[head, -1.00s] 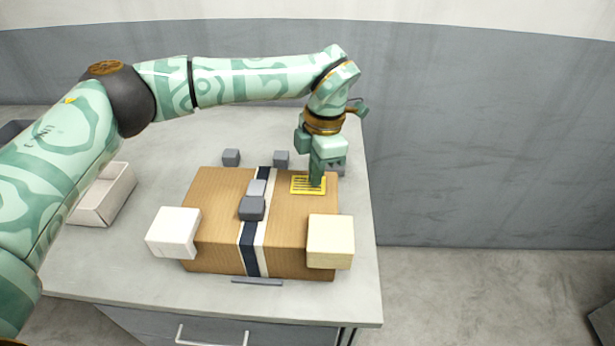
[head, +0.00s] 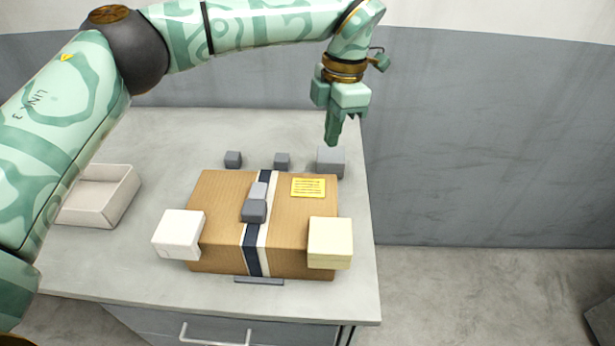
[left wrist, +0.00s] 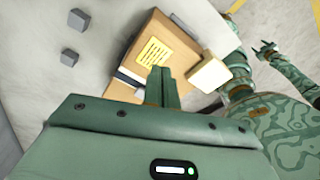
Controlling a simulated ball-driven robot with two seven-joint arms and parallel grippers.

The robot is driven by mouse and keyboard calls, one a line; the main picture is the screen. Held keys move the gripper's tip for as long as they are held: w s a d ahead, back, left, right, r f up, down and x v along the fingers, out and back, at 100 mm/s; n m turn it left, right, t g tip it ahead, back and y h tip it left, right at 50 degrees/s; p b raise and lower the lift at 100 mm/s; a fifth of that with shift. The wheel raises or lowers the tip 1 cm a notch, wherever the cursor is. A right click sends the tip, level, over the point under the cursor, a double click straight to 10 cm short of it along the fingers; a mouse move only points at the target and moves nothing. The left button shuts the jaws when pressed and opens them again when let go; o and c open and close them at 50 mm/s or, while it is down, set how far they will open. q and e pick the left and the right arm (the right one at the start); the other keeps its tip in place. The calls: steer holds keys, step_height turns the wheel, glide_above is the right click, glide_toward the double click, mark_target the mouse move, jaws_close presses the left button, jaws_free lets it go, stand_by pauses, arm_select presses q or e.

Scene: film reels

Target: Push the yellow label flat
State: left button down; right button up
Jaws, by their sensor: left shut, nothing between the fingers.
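The yellow label (head: 308,187) with dark printed lines lies on top of the brown cardboard box (head: 215,215), near its far right corner. It looks flat, with no raised edge that I can make out. It also shows in the left wrist view (left wrist: 154,52), just beyond my fingertips. My left gripper (head: 332,143) is shut and empty, pointing down, above and behind the label and apart from it. In the left wrist view, part of another arm of mine ends in a small dark gripper (left wrist: 266,52); its jaws are too small to judge.
A dark and white strap crosses the box, with a grey block (head: 254,210) on it. A white block (head: 178,235) and a cream block (head: 330,242) sit at its front corners. Grey cubes (head: 233,159) stand behind. An open tray (head: 125,200) is at left.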

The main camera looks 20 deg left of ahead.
arm_select(q)
step_height(320, 180, up, 7)
steer(key=p, duration=0.1)
steer(key=shift+w+d, duration=0.25)
steer(key=shift+f, duration=0.1)
stand_by(0.3)
